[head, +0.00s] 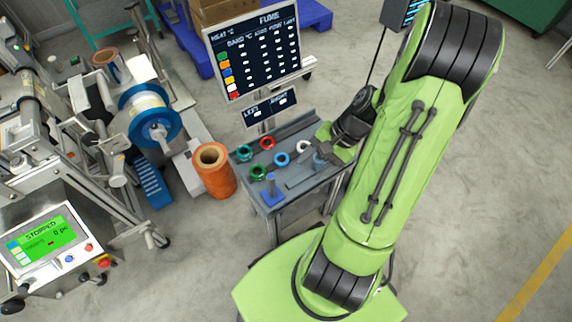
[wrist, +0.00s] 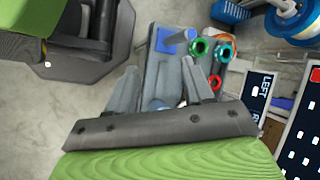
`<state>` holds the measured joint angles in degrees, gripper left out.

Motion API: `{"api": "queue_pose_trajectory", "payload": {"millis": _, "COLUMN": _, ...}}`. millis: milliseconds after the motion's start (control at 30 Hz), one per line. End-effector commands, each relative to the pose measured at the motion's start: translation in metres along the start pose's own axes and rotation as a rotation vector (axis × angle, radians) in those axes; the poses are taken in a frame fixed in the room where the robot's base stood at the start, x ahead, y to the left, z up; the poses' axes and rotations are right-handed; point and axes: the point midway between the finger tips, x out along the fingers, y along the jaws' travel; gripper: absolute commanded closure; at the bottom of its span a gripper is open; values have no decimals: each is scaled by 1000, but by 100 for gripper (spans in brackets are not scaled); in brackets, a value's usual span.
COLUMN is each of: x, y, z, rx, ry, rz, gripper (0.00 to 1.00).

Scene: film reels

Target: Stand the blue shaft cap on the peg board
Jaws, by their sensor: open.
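I cannot tell how high the fingertips are above the cap. The peg looks bare.
Green rings (head: 244,152) (head: 258,172), a red ring (head: 267,143), a blue ring (head: 281,159) and a white ring (head: 302,146) lie on the cart (head: 292,197). A sign screen (head: 255,50) stands behind. An orange roll (head: 213,172) and a machine are at left.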

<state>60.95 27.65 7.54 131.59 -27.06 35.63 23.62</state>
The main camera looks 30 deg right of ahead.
Motion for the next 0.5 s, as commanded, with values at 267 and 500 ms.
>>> {"api": "queue_pose_trajectory", "payload": {"millis": 267, "x": -67, "y": -62, "z": 110, "rx": -692, "ry": 301, "rz": 305, "gripper": 48}}
{"api": "queue_pose_trajectory", "payload": {"millis": 500, "x": -108, "y": -56, "z": 193, "rx": -1127, "ry": 507, "rz": 297, "gripper": 48}}
